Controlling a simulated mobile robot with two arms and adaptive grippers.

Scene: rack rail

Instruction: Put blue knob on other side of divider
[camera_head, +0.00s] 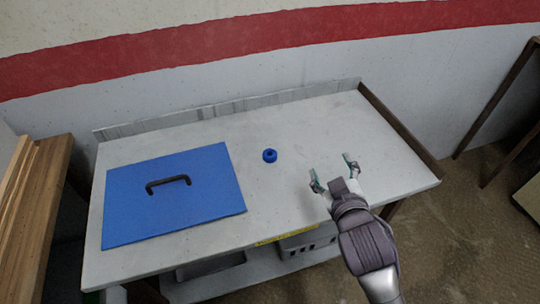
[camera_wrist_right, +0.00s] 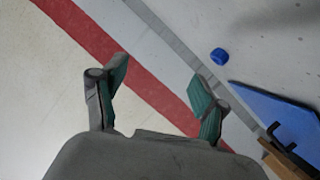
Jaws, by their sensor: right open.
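The blue knob (camera_head: 270,155) is a small round piece with a dark centre, sitting on the grey-white tabletop right of the blue panel. It also shows in the right wrist view (camera_wrist_right: 219,55). The blue panel (camera_head: 205,195) looks like a flat board with a black handle (camera_head: 168,184); I cannot tell whether it is the divider. No upright divider stands out in the middle of the table. My right gripper (camera_head: 333,172) is open and empty, to the right of the knob and apart from it. My left gripper is not in view.
The table (camera_head: 300,120) has a low raised strip (camera_head: 220,110) along the back and a dark rail (camera_head: 400,125) on the right edge. The tabletop around the knob is clear. A wooden piece (camera_head: 40,210) stands at the left, and grey boxes (camera_head: 308,243) sit below.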

